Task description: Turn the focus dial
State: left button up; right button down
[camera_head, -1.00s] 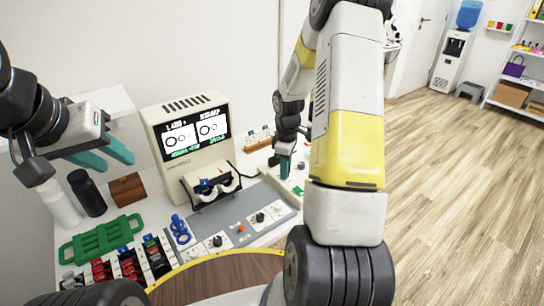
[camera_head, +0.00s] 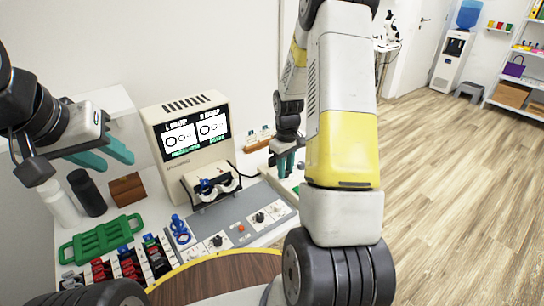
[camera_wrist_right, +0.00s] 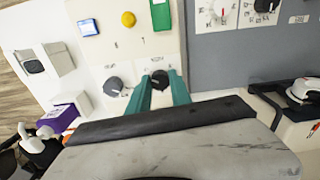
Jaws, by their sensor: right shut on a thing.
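My right gripper (camera_wrist_right: 160,90) has its two teal fingers on either side of a black dial (camera_wrist_right: 159,79) on a cream panel, shut on it. The label above this dial is too blurred to read. A second dark dial (camera_wrist_right: 113,87) stands to its left, clear of the fingers. In the head view my right gripper (camera_head: 285,168) points down at the panel's right part, and the dial there is hidden. My left gripper (camera_head: 117,162) is open and empty, above the left part of the table. A cream monitor (camera_head: 186,137) shows two round figures on its screen.
A grey panel (camera_head: 237,212) with knobs and a red button lies before the monitor. A blue stand (camera_head: 180,230), a green rack (camera_head: 100,240) and a black bottle (camera_head: 87,193) are at left. A yellow button (camera_wrist_right: 128,19) and purple box (camera_wrist_right: 62,112) show near the gripped dial.

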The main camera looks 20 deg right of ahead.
jog(key=shift+m, duration=1.2)
jog(key=c, duration=1.2)
grip_release()
jog(key=shift+o, duration=0.2)
jog(key=shift+r, duration=3.95)
